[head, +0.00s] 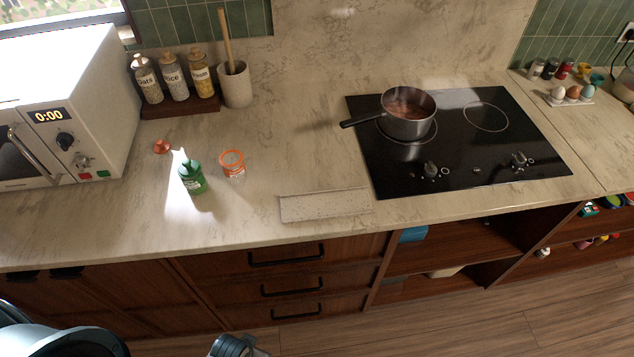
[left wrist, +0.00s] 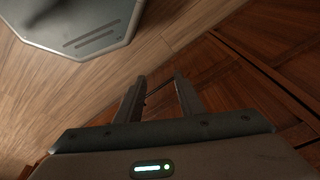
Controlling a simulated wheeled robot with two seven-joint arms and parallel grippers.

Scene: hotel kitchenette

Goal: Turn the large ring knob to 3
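A black glass cooktop (head: 460,185) is set in the counter at the right of the head view. Two knobs stand along its front edge, a left knob (head: 431,170) and a right knob (head: 519,160). Their markings are too small to read, and I cannot tell which one serves the large ring. A saucepan (head: 408,123) with reddish-brown contents covers much of the left ring; the right ring (head: 486,116) is bare. My left gripper (left wrist: 160,80) is open and empty in the left wrist view, low beside the wooden cabinet fronts, away from the knobs. My right gripper is not in view.
A flat speckled board (head: 325,205) lies left of the cooktop at the counter edge. A green can (head: 191,177) and an orange-rimmed cup (head: 232,163) stand farther left, by a white microwave (head: 75,110). The saucepan handle points left. Eggs (head: 572,93) sit at right.

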